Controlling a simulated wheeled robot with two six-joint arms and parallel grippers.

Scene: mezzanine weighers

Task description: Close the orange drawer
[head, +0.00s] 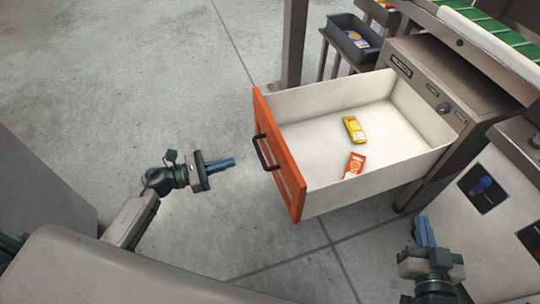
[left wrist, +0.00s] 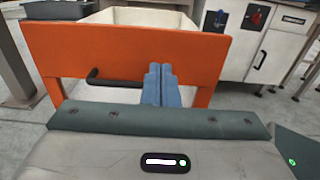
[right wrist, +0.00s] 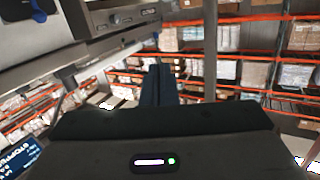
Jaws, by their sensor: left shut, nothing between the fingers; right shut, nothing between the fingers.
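The orange drawer (head: 279,155) stands pulled out from a grey cabinet, its white box open at the top. A black bar handle (head: 264,152) is on its front. A yellow packet (head: 353,129) and an orange-red packet (head: 355,165) lie inside. My left gripper (head: 222,165) is shut and empty, its blue fingers pointing at the drawer front with a gap between. In the left wrist view, the fingers (left wrist: 161,84) overlap the orange front (left wrist: 130,55), right of the handle (left wrist: 118,83). My right gripper (head: 424,232) is shut and empty, right of the drawer beside the machine.
The grey cabinet (head: 470,95) holds the drawer; a machine with a blue knob (head: 482,184) stands right of it. A grey bin (head: 352,40) sits behind on a stand. Concrete floor (head: 150,80) is clear left of the drawer. The right wrist view shows orange-beamed shelving (right wrist: 285,54) with boxes.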

